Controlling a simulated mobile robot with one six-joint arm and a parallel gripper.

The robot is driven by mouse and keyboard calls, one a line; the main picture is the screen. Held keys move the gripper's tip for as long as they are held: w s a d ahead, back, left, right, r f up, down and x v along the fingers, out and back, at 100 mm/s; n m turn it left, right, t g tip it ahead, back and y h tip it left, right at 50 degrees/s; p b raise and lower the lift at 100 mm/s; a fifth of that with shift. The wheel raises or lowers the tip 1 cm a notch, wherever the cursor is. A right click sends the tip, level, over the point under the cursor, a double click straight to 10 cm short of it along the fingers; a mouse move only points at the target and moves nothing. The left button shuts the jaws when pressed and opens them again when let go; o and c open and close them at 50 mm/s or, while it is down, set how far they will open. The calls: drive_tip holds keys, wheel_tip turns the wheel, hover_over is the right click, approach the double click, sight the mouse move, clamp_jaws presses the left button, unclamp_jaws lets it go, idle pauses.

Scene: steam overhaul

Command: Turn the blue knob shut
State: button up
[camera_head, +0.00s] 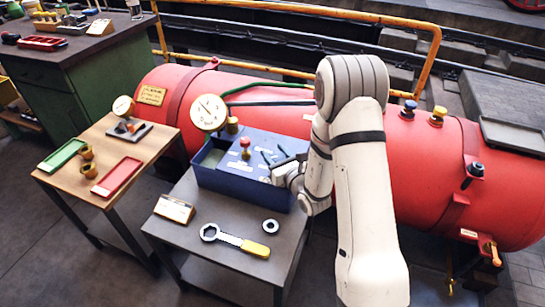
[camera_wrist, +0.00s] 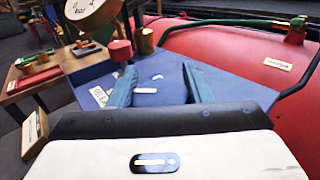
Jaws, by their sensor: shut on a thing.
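A small blue knob (camera_head: 409,108) stands on top of the red boiler, right of my arm and apart from my gripper. My gripper (camera_head: 273,156) is low over the blue box (camera_head: 225,179) on the grey table. In the wrist view, its two fingers (camera_wrist: 160,91) stand apart, one on each side of a blue area with small white marks. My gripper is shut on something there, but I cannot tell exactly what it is. A red knob (camera_wrist: 121,50) stands just left of the fingers.
A yellow knob (camera_head: 438,115) stands beside the blue one. A gauge (camera_head: 208,112) rises behind the box. A yellow-handled wrench (camera_head: 235,240), a ring (camera_head: 271,226) and a label stand (camera_head: 174,208) are on the grey table. A wooden table (camera_head: 75,183) is at left.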

drive_tip(key=shift+w+d+r+m+t+h, duration=0.15)
drive_tip(key=shift+m+t+h, duration=0.3)
drive_tip(key=shift+h, duration=0.25)
drive_tip(key=o, duration=1)
drive_tip(key=v, duration=0.8)
drive_tip(key=shift+b, duration=0.3)
